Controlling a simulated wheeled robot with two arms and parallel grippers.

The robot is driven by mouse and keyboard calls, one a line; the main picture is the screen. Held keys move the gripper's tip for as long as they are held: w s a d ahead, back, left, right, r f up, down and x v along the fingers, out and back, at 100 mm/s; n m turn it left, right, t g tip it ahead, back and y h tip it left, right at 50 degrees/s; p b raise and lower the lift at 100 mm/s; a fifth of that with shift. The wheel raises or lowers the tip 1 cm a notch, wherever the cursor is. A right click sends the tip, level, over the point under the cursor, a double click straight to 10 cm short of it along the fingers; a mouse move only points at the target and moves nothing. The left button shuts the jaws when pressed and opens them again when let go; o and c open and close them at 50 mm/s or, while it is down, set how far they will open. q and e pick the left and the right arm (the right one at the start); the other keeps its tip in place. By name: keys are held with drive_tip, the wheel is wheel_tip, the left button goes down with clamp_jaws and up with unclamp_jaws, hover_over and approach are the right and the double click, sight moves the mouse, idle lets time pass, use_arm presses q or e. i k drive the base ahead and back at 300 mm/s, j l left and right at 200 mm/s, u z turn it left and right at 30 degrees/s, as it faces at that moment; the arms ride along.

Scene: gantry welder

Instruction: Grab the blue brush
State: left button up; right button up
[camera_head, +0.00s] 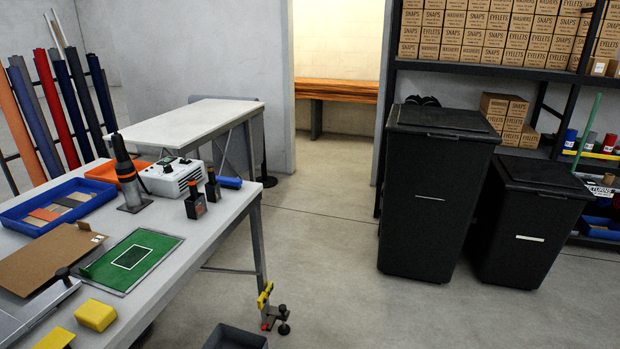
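A small blue object (229,182) lies near the far right corner of the white work table (200,240), beside two small black bottles (195,201). It may be the blue brush, but it is too small here to make out bristles or a handle. Neither of my grippers is in view.
The table also holds a white machine (171,177), a blue tray (58,203), a green mat (132,259) and a yellow block (95,314). A clamp (275,315) sits low by the table leg. Black bins (435,200) stand right; the floor between (330,255) is clear.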

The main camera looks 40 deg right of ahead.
sight(234, 183)
drive_tip(key=z, duration=0.65)
drive_tip(key=i+l+u, duration=0.1)
drive_tip(key=u, duration=0.55)
drive_tip(key=i+l+u, duration=0.15)
drive_tip(key=l+u, duration=0.15)
drive_tip(key=i+l+u, duration=0.15)
drive_tip(key=l+u, duration=0.15)
drive_tip(key=l, duration=0.2)
drive_tip(key=l+u, duration=0.3)
drive_tip(key=i+l, duration=0.05)
drive_tip(key=l, duration=0.05)
